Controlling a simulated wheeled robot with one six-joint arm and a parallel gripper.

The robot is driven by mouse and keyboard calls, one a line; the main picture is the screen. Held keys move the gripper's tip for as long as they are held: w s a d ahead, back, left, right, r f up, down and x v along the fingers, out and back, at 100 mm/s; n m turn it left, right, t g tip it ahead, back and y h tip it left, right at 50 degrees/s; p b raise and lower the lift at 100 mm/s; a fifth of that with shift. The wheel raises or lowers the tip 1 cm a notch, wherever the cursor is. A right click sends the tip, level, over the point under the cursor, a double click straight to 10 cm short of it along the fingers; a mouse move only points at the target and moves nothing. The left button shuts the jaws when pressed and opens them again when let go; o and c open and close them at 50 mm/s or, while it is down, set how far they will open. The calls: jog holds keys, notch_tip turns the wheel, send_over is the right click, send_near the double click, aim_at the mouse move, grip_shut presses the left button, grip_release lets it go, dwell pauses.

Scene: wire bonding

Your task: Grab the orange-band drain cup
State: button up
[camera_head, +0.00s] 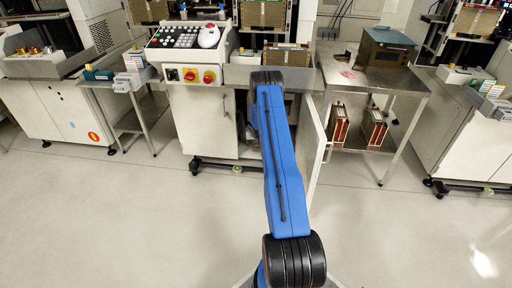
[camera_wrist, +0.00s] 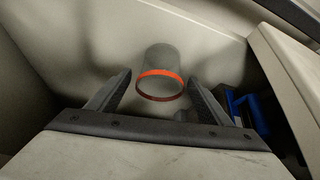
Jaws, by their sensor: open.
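The drain cup (camera_wrist: 161,61) is grey with an orange band around its near rim. It shows in the upper middle of the wrist view, against a pale wall. My gripper (camera_wrist: 156,88) is open, with one dark finger on each side of the cup's near end. A gap shows between the cup and each finger, and I cannot tell how deep the cup sits between them. In the head view my blue arm reaches to the open cabinet; my gripper and the cup are hidden there.
In the wrist view a blue object (camera_wrist: 234,104) lies right of the right finger, beside a pale panel (camera_wrist: 285,85). In the head view the white cabinet (camera_head: 208,125) has its door (camera_head: 318,150) open, left of a steel table (camera_head: 372,82). The floor in front is clear.

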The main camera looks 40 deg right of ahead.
jog(key=shift+w+d+f, duration=0.1)
jog(key=shift+f, duration=0.15)
jog(key=c, duration=1.1)
